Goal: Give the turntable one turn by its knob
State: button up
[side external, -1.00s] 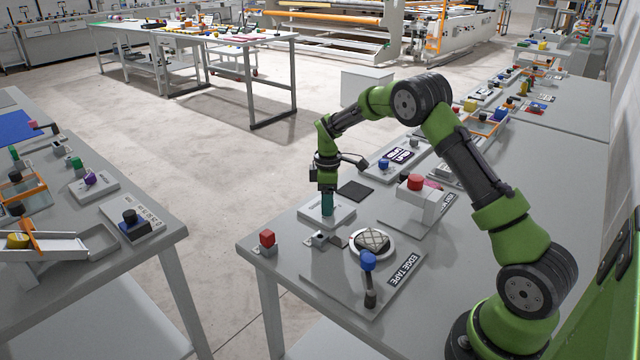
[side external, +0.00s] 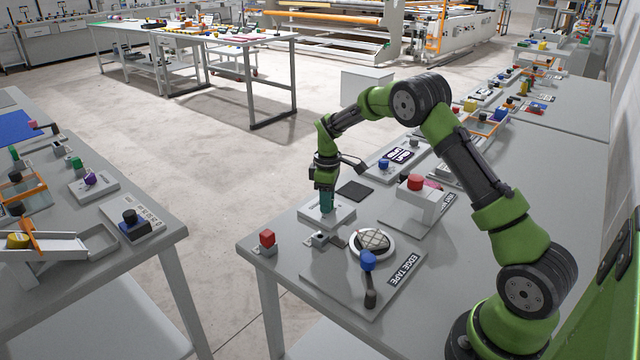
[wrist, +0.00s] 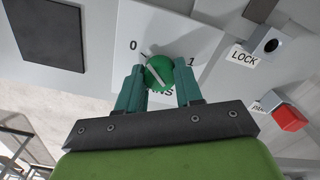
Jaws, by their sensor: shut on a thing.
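A round turntable (side external: 372,242) with a criss-cross pattern sits in a white ring on the grey plate marked EDGE TAPE. My gripper (side external: 327,203) is apart from both, to the left and further back, low over a white plate (side external: 342,216). In the wrist view its teal fingers (wrist: 161,88) are shut on a green knob (wrist: 159,72) with a white line, on a plate marked 0 and 1. The rest of that plate's label is partly hidden by the fingers.
A red block (side external: 267,238) on a grey base stands at the table's left corner. A block marked LOCK (wrist: 266,44) and a red button (wrist: 289,117) show at right in the wrist view. A red-topped stand (side external: 416,183) and a dark square pad (side external: 355,191) stand nearby.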

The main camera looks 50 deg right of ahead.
jog(key=m, duration=0.5)
jog(key=shift+m, duration=0.3)
jog(key=m, duration=1)
jog(key=shift+m, duration=0.4)
jog(key=m, duration=0.4)
jog(key=shift+m, duration=0.7)
jog(key=o, duration=1)
jog(key=shift+o, duration=0.2)
jog(key=shift+r, duration=0.1)
